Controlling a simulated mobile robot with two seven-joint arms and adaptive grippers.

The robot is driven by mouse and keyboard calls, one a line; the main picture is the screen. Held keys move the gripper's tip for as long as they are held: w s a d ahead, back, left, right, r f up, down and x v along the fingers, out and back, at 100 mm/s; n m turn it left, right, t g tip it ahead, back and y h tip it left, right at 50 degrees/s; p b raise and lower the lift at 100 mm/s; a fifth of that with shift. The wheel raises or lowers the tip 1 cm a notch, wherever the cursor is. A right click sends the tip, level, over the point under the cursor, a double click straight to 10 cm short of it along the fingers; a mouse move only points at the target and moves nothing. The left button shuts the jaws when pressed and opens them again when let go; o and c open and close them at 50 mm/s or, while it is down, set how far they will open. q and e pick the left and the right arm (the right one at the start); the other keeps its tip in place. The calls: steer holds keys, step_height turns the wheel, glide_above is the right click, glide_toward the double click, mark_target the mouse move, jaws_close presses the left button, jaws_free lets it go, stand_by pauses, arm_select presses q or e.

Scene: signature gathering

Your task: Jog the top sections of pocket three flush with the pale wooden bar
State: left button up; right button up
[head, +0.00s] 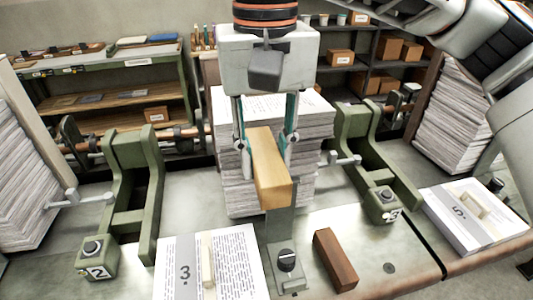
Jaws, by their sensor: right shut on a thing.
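My right gripper (267,146) reaches in from the top centre, pointing down. It is shut on the pale wooden bar (272,180), with a finger on each side of it. The bar's end face points toward me. Behind it, in the middle pocket, stands a tall stack of printed sections (312,124). The bar and gripper hide part of the stack's front, so I cannot tell whether they touch it. The visible sheet edges look slightly uneven. My left gripper is not in view.
Green frames (135,180) and (362,150) flank the middle stack; their knobbed boxes read 2 and 3. Another labelled 5 (450,222) lies right. Tall paper stacks stand at both sides.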

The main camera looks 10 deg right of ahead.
mark_target(259, 135)
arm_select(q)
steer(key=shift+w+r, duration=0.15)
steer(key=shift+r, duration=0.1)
arm_select(e)
steer(key=shift+w, duration=0.15)
steer(key=shift+w, duration=0.85)
steer(key=shift+w+a, duration=0.1)
steer(key=shift+w, duration=1.1)
steer(key=shift+s+r, duration=0.3)
steer(key=shift+s, duration=0.55)
steer(key=shift+s+r, duration=0.3)
steer(key=shift+s, duration=0.55)
steer(key=shift+s+r, duration=0.3)
steer(key=shift+s, duration=0.55)
steer(key=shift+s+r, duration=0.1)
steer(key=shift+s, duration=0.4)
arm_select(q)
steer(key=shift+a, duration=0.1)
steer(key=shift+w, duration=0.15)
arm_select(e)
steer(key=shift+s, duration=0.1)
